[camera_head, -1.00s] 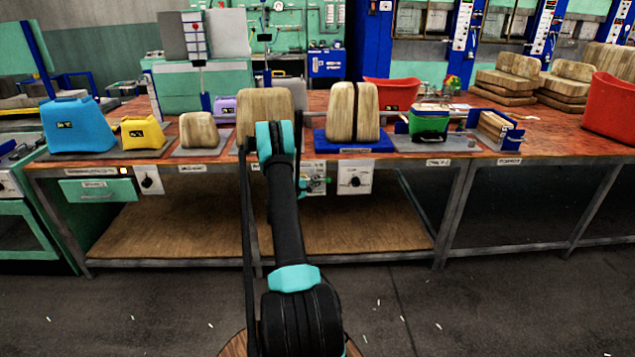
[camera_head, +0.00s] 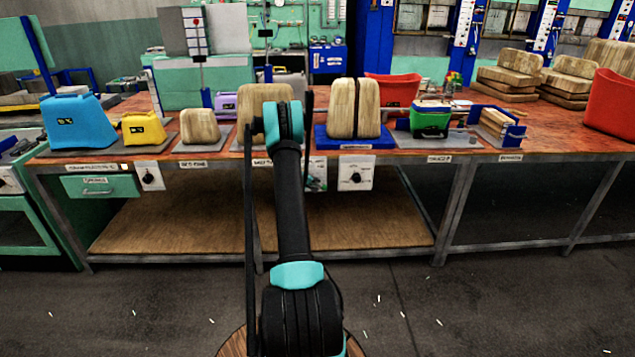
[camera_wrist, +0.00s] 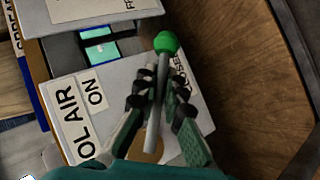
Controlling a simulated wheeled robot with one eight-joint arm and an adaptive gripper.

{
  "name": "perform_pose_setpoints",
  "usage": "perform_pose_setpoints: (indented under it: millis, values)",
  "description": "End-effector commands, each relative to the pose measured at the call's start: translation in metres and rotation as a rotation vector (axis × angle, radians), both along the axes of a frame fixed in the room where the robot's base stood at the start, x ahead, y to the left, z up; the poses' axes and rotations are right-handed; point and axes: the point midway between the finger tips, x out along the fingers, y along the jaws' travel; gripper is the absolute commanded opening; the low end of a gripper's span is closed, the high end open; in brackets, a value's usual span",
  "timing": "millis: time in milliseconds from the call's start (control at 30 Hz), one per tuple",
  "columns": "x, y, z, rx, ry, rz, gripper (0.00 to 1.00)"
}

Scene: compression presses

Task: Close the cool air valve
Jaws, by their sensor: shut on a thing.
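The cool air valve shows in the wrist view as a thin grey lever (camera_wrist: 161,76) with a round green knob (camera_wrist: 166,42). It stands over a pale plate (camera_wrist: 75,128) lettered "COOL AIR" and "ON" on the left, with a partly covered "CLOSED" label on the right. My gripper (camera_wrist: 157,95) has its fingers on either side of the lever, shut on it below the knob. In the head view, part of the valve panel (camera_head: 317,172) shows under the bench edge, right of my arm; my gripper is hidden behind the arm.
The workbench (camera_head: 430,159) spans the view above a lower wooden shelf (camera_head: 370,222). A panel with a black dial (camera_head: 355,178) is right of the valve. Wooden cushion-shaped blocks (camera_head: 354,108) stand on the bench above. A brown wooden surface (camera_wrist: 235,70) lies right of the lever.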

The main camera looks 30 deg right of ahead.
Motion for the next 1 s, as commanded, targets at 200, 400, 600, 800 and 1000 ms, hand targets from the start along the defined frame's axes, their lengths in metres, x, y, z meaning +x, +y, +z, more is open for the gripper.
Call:
perform_pose_setpoints:
  millis: [200, 400, 600, 800, 1000]
  values:
    - [0.004, 0.007, -0.01, 0.176, -0.109, 0.0, 0.0]
    - [0.009, 0.015, -0.018, 0.338, -0.208, -0.001, 0.0]
    - [0.015, 0.024, -0.024, 0.497, -0.307, -0.001, 0.0]
    - [0.021, 0.033, -0.028, 0.639, -0.393, -0.001, 0.0]
    - [0.026, 0.041, -0.029, 0.748, -0.46, 0.001, 0.0]
